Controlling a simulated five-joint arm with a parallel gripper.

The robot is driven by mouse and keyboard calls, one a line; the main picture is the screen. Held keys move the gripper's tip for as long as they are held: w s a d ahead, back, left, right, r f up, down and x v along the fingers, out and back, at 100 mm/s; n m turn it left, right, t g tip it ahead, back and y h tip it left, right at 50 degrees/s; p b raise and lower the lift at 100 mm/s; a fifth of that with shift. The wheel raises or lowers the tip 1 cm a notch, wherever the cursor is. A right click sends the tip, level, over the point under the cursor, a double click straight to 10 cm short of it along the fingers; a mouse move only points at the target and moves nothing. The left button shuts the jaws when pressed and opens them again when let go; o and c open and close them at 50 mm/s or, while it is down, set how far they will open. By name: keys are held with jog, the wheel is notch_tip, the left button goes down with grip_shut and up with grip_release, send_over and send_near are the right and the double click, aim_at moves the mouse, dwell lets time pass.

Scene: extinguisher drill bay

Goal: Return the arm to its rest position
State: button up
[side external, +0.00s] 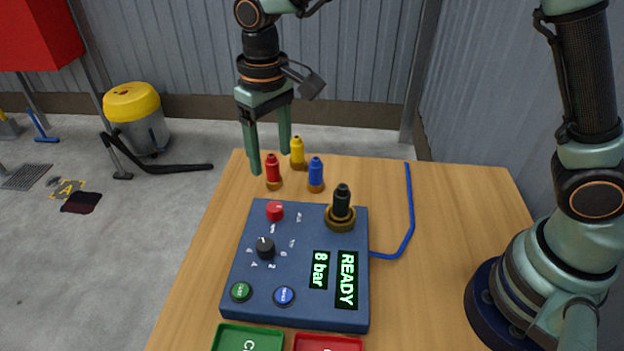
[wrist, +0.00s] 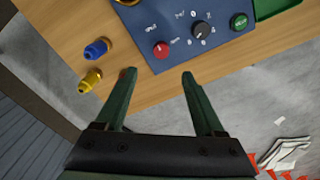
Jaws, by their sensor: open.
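My gripper (side external: 270,161) is open, its two green fingers pointing down over the far left part of the table, close to the red nozzle (side external: 273,173). In the wrist view the fingers (wrist: 158,74) are spread with nothing between them. The yellow nozzle (side external: 297,153) and the blue nozzle (side external: 316,174) stand upright beside the red one.
A blue control panel (side external: 300,219) reads "READY" and "8 bar". A black piece (side external: 342,197) stands in its brass socket. A blue hose (side external: 410,215) lies at right. Green (side external: 222,335) and red (side external: 300,337) trays sit in front. A yellow-topped vacuum (side external: 133,103) stands on the floor.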

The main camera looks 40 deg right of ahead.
jog(key=s+d+r+m+t, duration=0.15)
jog(key=s+d+r, duration=0.25)
jog(key=d+r, duration=0.45)
jog(key=s+d+t, duration=0.4)
jog(key=s+d, duration=0.4)
jog(key=d, duration=0.3)
jog(key=shift+s+d+f+m, duration=0.25)
jog(key=shift+d+m, duration=0.1)
jog(key=shift+m, duration=0.1)
